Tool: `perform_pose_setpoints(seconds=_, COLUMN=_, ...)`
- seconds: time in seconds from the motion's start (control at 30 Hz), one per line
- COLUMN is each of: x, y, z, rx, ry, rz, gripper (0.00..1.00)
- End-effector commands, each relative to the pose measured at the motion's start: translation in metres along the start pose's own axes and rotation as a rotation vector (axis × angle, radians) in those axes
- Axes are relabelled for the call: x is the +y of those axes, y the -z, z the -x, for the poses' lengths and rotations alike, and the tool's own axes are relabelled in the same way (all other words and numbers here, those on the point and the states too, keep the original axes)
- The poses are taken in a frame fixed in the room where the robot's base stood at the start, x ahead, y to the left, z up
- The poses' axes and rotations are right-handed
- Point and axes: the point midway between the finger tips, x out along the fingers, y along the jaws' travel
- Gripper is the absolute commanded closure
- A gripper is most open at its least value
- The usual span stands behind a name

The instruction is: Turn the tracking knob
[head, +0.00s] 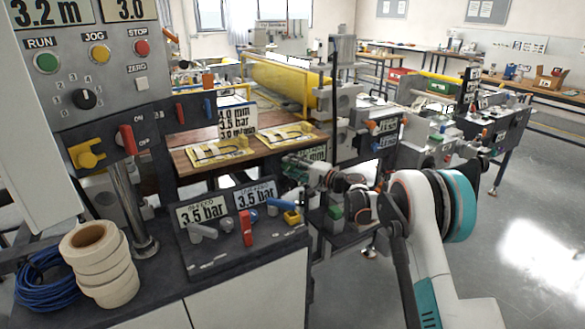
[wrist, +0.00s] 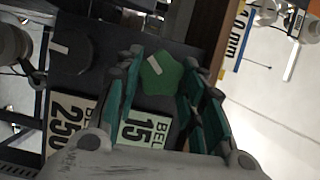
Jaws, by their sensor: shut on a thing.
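A green knob (wrist: 162,73) with a white pointer line sits on a dark panel in the wrist view. The fingers of my gripper (wrist: 158,78) are on both sides of it, shut on it. The pointer line is tilted. Below the knob is a display reading 15 (wrist: 146,130), with a partly hidden label starting "BEL". In the head view my gripper (head: 300,167) reaches left past the work table's right end, and the knob cannot be made out there.
A black knob (wrist: 71,48) with a white line is beside the green one, above a display reading 250 (wrist: 70,120). In the head view, a wooden table (head: 180,160) with yellow-marked pieces and a control box (head: 245,240) with levers stand close to my arm. Open floor lies right.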

Motion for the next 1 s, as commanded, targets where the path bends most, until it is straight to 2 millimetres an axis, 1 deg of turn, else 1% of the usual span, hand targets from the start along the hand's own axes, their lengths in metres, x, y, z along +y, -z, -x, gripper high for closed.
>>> perform_pose_setpoints(seconds=0.07, x=0.0029, y=0.0003, z=0.0001, rx=0.001, ry=0.027, rz=-0.066, gripper=0.87)
perform_pose_setpoints(seconds=0.6, x=0.0067, y=-0.0011, z=-0.0002, rx=0.001, ry=0.215, rz=-0.520, gripper=0.87)
perform_pose_setpoints(seconds=0.8, x=0.0072, y=-0.0020, z=-0.0006, rx=0.001, ry=0.266, rz=-0.643, gripper=0.87)
perform_pose_setpoints(seconds=1.0, x=0.0074, y=-0.0024, z=-0.0009, rx=0.001, ry=0.299, rz=-0.723, gripper=0.87)
